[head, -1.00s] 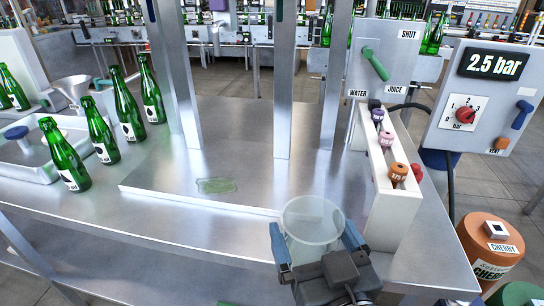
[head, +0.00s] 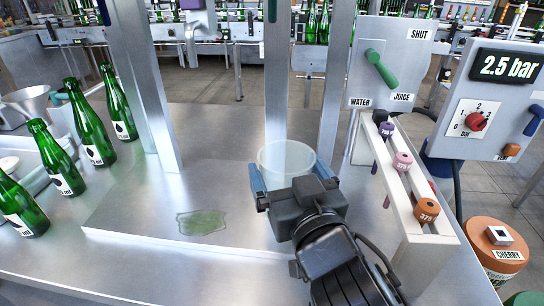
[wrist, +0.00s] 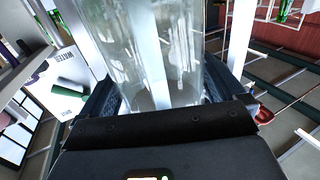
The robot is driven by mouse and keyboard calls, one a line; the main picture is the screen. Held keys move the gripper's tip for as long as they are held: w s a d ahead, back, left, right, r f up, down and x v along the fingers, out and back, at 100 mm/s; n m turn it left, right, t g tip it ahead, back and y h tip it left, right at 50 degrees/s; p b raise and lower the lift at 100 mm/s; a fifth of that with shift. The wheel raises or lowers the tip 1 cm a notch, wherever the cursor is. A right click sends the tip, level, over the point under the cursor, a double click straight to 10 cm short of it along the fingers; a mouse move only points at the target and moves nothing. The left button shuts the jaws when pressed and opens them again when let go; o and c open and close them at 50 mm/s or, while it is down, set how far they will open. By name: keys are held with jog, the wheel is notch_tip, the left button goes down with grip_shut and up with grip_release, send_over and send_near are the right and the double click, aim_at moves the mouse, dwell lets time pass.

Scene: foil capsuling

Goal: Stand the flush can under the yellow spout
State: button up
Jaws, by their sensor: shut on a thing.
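The flush can (head: 287,158) is a clear, open-topped vessel. My gripper (head: 290,174) is shut on it, with one blue finger on each side, and holds it upright or nearly so above the right part of the raised steel plate (head: 140,214). In the wrist view the can (wrist: 160,45) stands between the fingers of my gripper (wrist: 158,92). Its base is hidden behind my gripper in the head view, so I cannot tell the gap below it. No yellow spout shows; the upper ends of the steel posts (head: 278,90) are cut off.
Green bottles (head: 90,125) stand at the left. A white rack (head: 412,200) with coloured spools is close to the right of my gripper. Behind it is a panel (head: 385,65) with a green lever. The plate's left part, with a green patch (head: 203,222), is clear.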

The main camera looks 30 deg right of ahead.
aim_at(279, 155)
jog(key=w, duration=0.3)
jog(key=w+d+p, duration=0.1)
jog(key=w, duration=0.3)
jog(key=shift+w+d+r, duration=0.15)
jog(key=shift+d, duration=0.05)
jog(key=shift+w+d+f+p, duration=0.1)
jog(key=shift+w+f+p, duration=0.15)
jog(key=shift+w, duration=0.25)
notch_tip(279, 155, down, 3)
jog(key=shift+f, duration=0.15)
jog(key=shift+f+b, duration=0.35)
jog(key=shift+f, duration=0.1)
